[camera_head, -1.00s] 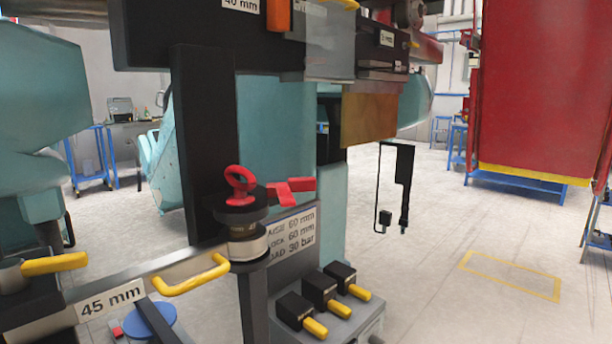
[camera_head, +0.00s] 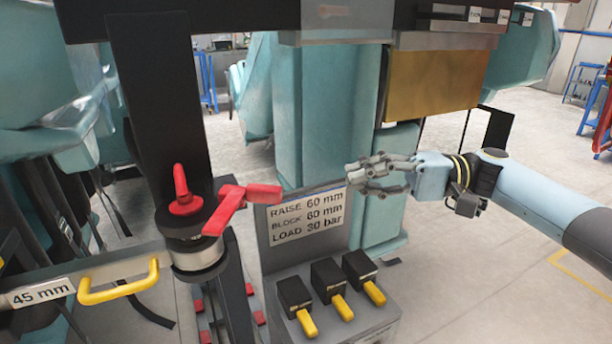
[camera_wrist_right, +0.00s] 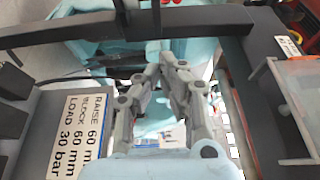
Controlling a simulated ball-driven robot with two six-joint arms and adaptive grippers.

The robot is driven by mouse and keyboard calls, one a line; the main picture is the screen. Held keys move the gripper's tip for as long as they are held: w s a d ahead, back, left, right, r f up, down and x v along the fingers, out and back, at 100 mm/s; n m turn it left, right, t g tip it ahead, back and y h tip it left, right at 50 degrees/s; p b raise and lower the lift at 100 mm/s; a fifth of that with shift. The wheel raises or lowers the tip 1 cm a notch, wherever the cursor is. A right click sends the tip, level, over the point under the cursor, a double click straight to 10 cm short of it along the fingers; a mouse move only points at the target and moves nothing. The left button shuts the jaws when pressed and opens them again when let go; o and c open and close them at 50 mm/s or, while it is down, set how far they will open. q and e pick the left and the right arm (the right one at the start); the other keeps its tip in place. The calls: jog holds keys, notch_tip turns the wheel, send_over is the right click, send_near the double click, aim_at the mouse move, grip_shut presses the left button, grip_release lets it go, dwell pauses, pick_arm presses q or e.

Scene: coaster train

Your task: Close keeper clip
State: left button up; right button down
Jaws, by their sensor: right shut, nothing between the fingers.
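A red clip-like lever (camera_head: 240,202) sits at the top of a dark round collar (camera_head: 192,240) on an upright post; I take it to be the keeper clip. It points out to the right, and a red upright pin (camera_head: 182,192) stands beside it. My right gripper (camera_head: 358,176) is to the right of the red lever, apart from it, behind the top right of the label plate. It is shut and empty. The wrist view also shows its closed fingers (camera_wrist_right: 172,75) with nothing held. The red lever cannot be made out clearly in the wrist view. My left gripper is out of view.
A label plate (camera_head: 306,217) stands on a box with several yellow-tipped levers (camera_head: 340,305), below and left of my right gripper. A yellow handle (camera_head: 120,285) sticks out at the left. A dark beam (camera_wrist_right: 120,38) crosses the wrist view.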

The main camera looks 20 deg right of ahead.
pick_arm(q)
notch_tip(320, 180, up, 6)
jog(key=p, duration=0.5)
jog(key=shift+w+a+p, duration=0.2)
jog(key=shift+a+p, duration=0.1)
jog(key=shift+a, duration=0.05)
pick_arm(e)
jog(key=a+r, duration=0.1)
jog(key=a, duration=1)
jog(key=shift+w+a+r, duration=0.2)
jog(key=shift+w+r, duration=0.15)
jog(key=shift+w, duration=0.05)
